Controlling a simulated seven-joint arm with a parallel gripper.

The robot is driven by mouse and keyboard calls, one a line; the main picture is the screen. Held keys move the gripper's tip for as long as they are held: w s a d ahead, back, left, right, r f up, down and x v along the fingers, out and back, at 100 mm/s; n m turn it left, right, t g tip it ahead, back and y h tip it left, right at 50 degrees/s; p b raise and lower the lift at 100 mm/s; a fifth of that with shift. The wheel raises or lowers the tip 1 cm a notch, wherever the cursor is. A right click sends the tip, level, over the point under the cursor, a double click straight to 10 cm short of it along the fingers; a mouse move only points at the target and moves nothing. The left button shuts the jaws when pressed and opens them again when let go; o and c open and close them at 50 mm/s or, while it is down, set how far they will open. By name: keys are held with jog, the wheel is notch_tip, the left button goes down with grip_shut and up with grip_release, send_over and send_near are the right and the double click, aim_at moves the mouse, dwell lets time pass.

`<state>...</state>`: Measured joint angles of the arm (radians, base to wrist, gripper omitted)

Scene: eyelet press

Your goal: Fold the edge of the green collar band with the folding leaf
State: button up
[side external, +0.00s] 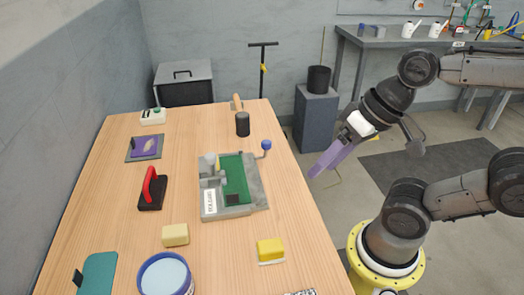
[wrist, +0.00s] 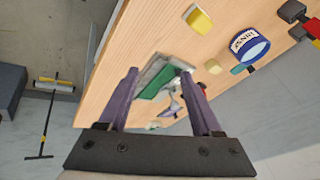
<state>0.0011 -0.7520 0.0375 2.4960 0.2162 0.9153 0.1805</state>
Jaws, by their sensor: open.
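The grey press (side external: 208,208) stands near the middle of the wooden table, with a white label on its front left. The green collar band (side external: 235,175) lies flat on its bed, with a small dark square near its front end. A lever with a blue knob (side external: 266,146) rises at the press's right back. I cannot tell which part is the folding leaf. My gripper (side external: 318,172) is off the table's right edge, apart from the press. In the wrist view the green band (wrist: 155,84) shows between the two spread purple fingers of my gripper (wrist: 163,76), which is empty.
A yellow block (side external: 270,249), a cream block (side external: 175,235) and a blue-rimmed tub (side external: 166,274) are at the front. A red-handled tool (side external: 151,188) is left of the press. A dark cylinder (side external: 242,124) stands behind it. Bare table surrounds the press.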

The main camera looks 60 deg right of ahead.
jog(key=w+a+f+m+y, duration=0.15)
jog(key=a+m+y, duration=0.3)
jog(key=m, duration=0.45)
jog(key=m+t+h, duration=0.7)
jog(key=m+t, duration=0.1)
jog(key=m, duration=1.6)
send_near(268, 142)
jog(key=shift+y, duration=0.25)
jog(key=shift+x, duration=5.25)
jog(key=shift+d, duration=0.15)
grip_shut()
